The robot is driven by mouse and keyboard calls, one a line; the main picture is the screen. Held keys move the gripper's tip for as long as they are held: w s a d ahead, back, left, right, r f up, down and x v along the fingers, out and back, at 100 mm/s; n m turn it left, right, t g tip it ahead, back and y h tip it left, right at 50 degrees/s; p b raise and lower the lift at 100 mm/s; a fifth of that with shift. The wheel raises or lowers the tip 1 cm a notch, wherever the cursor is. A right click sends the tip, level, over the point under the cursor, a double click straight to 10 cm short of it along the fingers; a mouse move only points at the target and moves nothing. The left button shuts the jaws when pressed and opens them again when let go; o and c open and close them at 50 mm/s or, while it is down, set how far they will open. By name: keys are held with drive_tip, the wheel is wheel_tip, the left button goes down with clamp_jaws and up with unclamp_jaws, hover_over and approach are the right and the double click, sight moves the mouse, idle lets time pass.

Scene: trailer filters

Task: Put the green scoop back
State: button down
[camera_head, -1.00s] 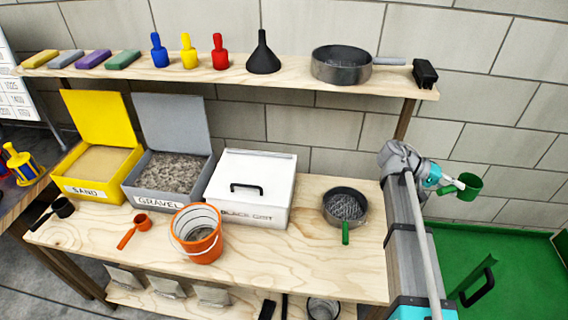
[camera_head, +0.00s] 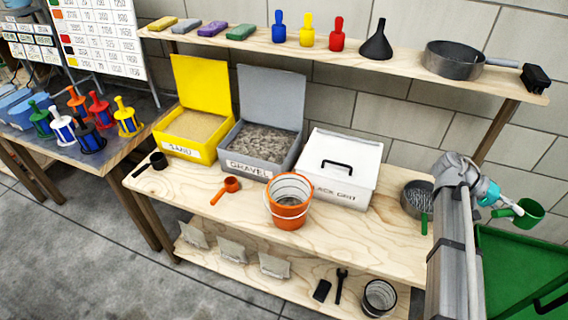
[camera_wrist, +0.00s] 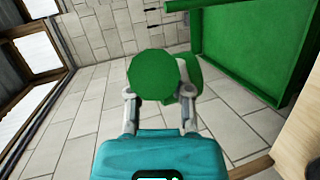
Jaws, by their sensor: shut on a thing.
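The green scoop (camera_head: 530,213) is held in my gripper (camera_head: 507,208) at the right of the head view, off the right end of the workbench. In the wrist view the scoop (camera_wrist: 153,76) is a green round shape at the fingertips of my gripper (camera_wrist: 158,95), which is shut on it. Part of its handle is hidden by the fingers. An orange scoop (camera_head: 231,184) and a black scoop (camera_head: 158,161) lie on the workbench (camera_head: 345,236), at its front left.
A yellow sand box (camera_head: 186,150), a grey gravel box (camera_head: 248,165) and a white lidded box (camera_head: 335,190) stand on the bench. An orange bucket (camera_head: 290,203) and a sieve (camera_head: 418,198) are there too. A green bin (camera_head: 510,270) lies at the right.

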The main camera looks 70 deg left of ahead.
drive_tip(key=shift+s+a, duration=0.3)
idle(0.4)
